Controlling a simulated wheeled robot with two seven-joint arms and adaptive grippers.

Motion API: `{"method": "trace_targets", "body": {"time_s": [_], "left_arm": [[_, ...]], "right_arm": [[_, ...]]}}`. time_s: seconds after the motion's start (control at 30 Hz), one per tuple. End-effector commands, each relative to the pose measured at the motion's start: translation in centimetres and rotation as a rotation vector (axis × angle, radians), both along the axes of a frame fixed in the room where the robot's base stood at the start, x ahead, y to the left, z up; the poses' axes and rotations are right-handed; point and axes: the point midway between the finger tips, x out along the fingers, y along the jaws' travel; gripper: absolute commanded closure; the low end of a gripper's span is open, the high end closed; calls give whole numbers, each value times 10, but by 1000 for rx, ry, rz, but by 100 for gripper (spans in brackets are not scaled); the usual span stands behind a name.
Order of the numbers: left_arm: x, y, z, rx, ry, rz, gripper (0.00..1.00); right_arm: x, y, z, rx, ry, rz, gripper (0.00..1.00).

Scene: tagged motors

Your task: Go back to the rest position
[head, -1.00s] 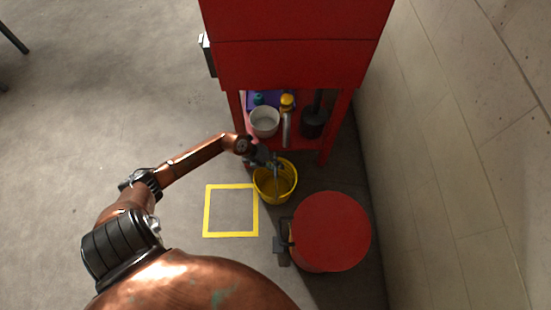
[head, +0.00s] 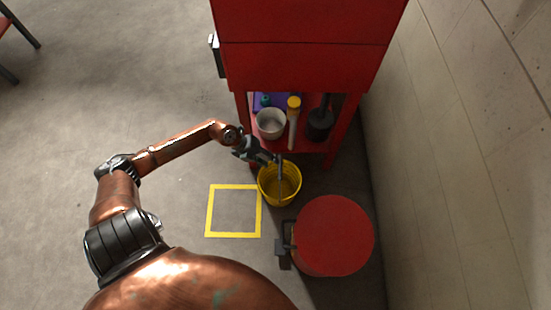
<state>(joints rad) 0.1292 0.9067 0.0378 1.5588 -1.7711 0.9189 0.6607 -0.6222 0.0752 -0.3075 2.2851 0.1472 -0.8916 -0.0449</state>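My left arm comes in from the left, and its gripper (head: 268,158) is just above the far rim of a yellow bucket (head: 281,190) on the floor. A thin light handle or rod shows by the fingertips over the bucket. The fingers are small and dark here, so I cannot tell whether they are open or shut, or touch the handle. My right gripper is not in view.
A red cabinet (head: 310,55) stands behind, its lower shelf holding a white pot (head: 271,123) and a yellow-capped tube (head: 293,122). A red round-topped bin (head: 333,236) stands right, near the wall (head: 450,160). A yellow floor square (head: 208,212) is empty.

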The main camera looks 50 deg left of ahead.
Motion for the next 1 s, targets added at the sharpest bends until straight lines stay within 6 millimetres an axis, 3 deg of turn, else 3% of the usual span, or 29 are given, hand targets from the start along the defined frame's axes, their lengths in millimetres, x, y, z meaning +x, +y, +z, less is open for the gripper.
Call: {"method": "trace_targets", "body": {"time_s": [0.2, 0.57, 0.67, 0.83, 0.9, 1.0], "left_arm": [[-11, 10, 21, 1, 1, 0, 68], [-13, 6, 25, -15, -7, 2, 68], [-17, -20, 26, -97, -44, 19, 68], [-24, -96, 57, -442, -206, 210, 68], [-27, -107, 73, -586, -265, 371, 68], [-39, -98, 79, -741, -298, 655, 68]], "right_arm": [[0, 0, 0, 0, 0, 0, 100], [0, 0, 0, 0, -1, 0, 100], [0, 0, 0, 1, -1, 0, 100], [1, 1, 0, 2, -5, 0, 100], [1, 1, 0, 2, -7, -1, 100], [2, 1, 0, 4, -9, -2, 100]]}}
